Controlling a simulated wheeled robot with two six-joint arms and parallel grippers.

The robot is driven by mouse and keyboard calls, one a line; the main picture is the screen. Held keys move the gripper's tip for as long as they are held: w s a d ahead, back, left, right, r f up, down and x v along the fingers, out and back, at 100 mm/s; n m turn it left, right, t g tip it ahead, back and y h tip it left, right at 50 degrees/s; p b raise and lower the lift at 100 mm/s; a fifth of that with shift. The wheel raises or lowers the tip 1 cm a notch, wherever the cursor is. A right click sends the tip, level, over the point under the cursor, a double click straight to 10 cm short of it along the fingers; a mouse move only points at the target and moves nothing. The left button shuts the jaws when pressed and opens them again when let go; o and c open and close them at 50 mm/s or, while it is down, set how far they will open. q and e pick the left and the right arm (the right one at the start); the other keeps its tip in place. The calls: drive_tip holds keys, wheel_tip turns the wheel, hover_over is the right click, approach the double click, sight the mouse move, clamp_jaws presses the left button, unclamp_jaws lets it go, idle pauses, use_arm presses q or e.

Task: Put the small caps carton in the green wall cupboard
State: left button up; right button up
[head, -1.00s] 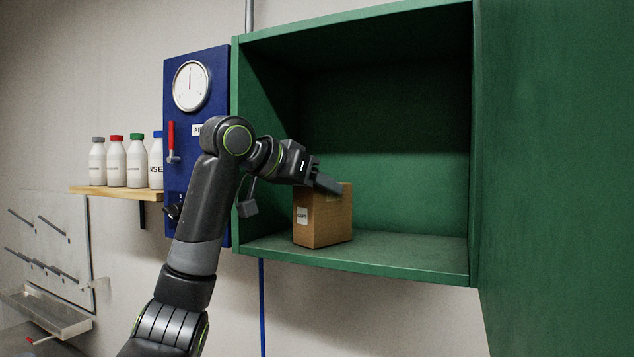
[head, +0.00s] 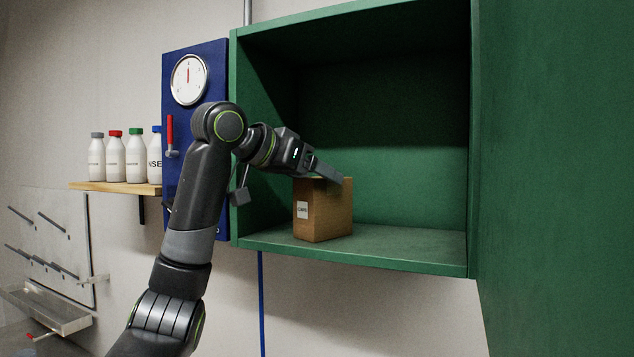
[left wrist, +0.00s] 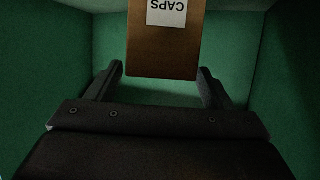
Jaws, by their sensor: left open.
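The small caps carton (head: 324,212) is a brown box with a white label. It stands upright on the floor of the green wall cupboard (head: 400,249), towards its left side. In the left wrist view the carton (left wrist: 163,50) shows its label upside down, with the green cupboard walls around it. My left gripper (head: 335,177) is open at the carton's upper part in the head view. In the left wrist view its two fingers (left wrist: 160,72) lie one on each side of the carton's near end, with gaps visible. My right gripper is not in view.
The cupboard's open door (head: 555,150) stands at the right. A blue panel (head: 205,60) with a gauge is left of the cupboard. Several bottles stand on a wooden shelf (head: 110,187). The cupboard floor right of the carton is free.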

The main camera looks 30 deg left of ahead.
use_arm(q)
drive_tip(key=b+v, duration=0.4)
drive_tip(key=v, duration=0.6)
drive_tip(key=shift+s, duration=0.35)
drive_tip(key=shift+a, duration=0.15)
